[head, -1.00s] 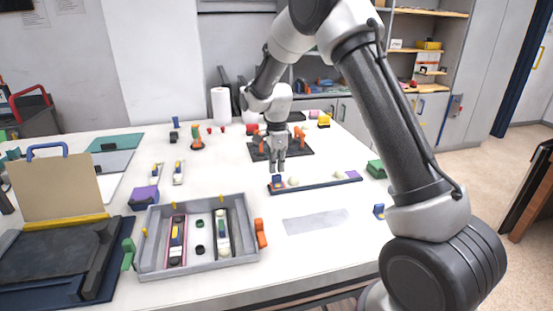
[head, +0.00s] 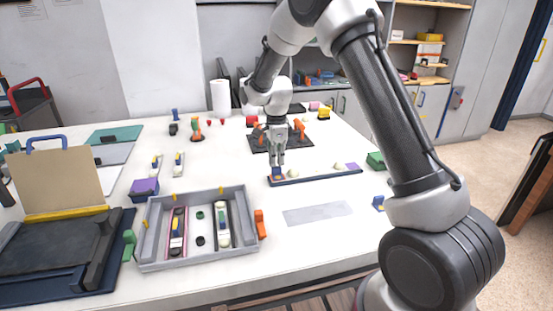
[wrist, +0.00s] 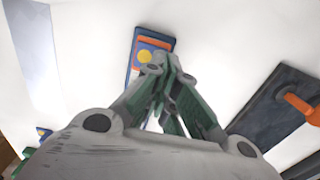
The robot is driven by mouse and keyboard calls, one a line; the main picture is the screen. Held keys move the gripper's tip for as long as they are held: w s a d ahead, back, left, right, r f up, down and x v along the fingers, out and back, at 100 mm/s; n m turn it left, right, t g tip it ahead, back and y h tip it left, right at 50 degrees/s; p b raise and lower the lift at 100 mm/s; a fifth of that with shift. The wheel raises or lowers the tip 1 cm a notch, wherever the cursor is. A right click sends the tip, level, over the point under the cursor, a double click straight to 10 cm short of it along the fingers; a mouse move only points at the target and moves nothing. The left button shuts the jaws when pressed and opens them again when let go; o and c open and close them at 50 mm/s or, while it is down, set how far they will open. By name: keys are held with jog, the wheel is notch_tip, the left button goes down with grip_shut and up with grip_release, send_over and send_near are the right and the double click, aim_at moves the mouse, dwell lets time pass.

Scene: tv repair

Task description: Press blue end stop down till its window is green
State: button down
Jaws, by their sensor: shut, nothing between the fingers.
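The blue end stop (head: 277,173) is at the left end of a dark narrow bar (head: 315,175) on the white table. In the wrist view the end stop (wrist: 139,48) shows a blue body with an orange patch and a yellow round spot. I see no green on it. My gripper (head: 277,163) points down with its fingers shut and empty, right over the end stop. In the wrist view the fingertips (wrist: 172,66) overlap the end stop's edge. I cannot tell whether they touch it.
The bar also carries pale round pieces and a purple block (head: 354,168) at its right end. A dark plate with orange clamps (head: 298,130) lies behind my gripper. A grey tray (head: 148,263) stands front left. A flat grey strip (head: 318,213) lies in front.

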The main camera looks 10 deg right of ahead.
jog(key=shift+f, duration=0.55)
dwell(1.1)
jog(key=shift+r, duration=3.6)
jog(key=shift+n, duration=0.7)
jog(key=shift+s+f+n, duration=0.15)
jog(key=shift+s+n, duration=0.15)
jog(key=shift+n, duration=0.8)
jog(key=s+d+r+n+t, duration=0.1)
jog(key=s+d+r+n, duration=0.3)
jog(key=s, duration=0.8)
jog(key=s+d+r+n+t, duration=0.2)
jog(key=s+d+r+n, duration=0.3)
jog(key=s, duration=0.7)
jog(key=s+d+r+n+t, duration=0.1)
jog(key=s+d+r+n, duration=0.4)
jog(key=s+r, duration=0.3)
jog(key=shift+s+d+r, duration=0.3)
jog(key=shift+s+d, duration=0.4)
jog(key=shift+s, duration=1.5)
